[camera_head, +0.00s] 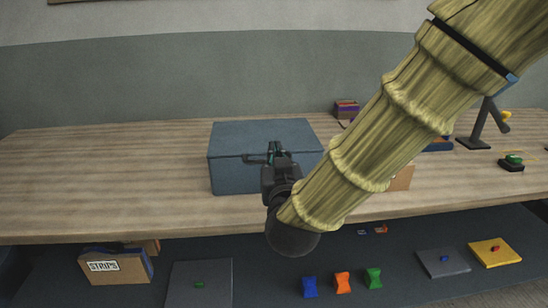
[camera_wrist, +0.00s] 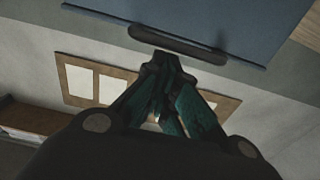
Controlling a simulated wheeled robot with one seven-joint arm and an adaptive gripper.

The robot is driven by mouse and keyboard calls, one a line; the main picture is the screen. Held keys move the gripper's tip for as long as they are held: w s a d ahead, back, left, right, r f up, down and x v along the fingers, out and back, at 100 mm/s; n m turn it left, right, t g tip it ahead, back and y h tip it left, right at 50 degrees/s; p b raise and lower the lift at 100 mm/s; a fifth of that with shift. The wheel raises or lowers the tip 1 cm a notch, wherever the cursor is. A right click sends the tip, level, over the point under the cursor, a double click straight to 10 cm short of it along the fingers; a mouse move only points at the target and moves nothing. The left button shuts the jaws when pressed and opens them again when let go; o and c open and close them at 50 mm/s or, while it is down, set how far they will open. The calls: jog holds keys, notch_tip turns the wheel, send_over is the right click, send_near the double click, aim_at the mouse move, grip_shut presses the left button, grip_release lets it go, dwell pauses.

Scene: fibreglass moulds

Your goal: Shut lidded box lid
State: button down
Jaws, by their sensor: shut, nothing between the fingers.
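The lidded box (camera_head: 232,177) is blue-grey and stands on the wooden table. Its lid (camera_head: 265,133) lies over the top and looks down, but my gripper hides part of the front edge, so I cannot tell whether it is fully flush. My gripper (camera_head: 275,150) is at the front edge of the lid, fingers together and empty. In the wrist view the fingertips (camera_wrist: 160,62) are close to a dark bar-like handle (camera_wrist: 178,44) on a blue-grey panel (camera_wrist: 240,20). I cannot tell whether they touch it.
The wooden table (camera_head: 100,170) has free room left of the box. A cardboard box (camera_head: 400,179) stands to the right, partly behind my arm. A dark stand (camera_head: 480,130) is farther right. A box labelled STRIPS (camera_head: 115,267) and coloured pieces lie below the table's front edge.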

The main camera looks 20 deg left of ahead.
jog(key=shift+f+b, duration=0.55)
jog(key=shift+f, duration=0.35)
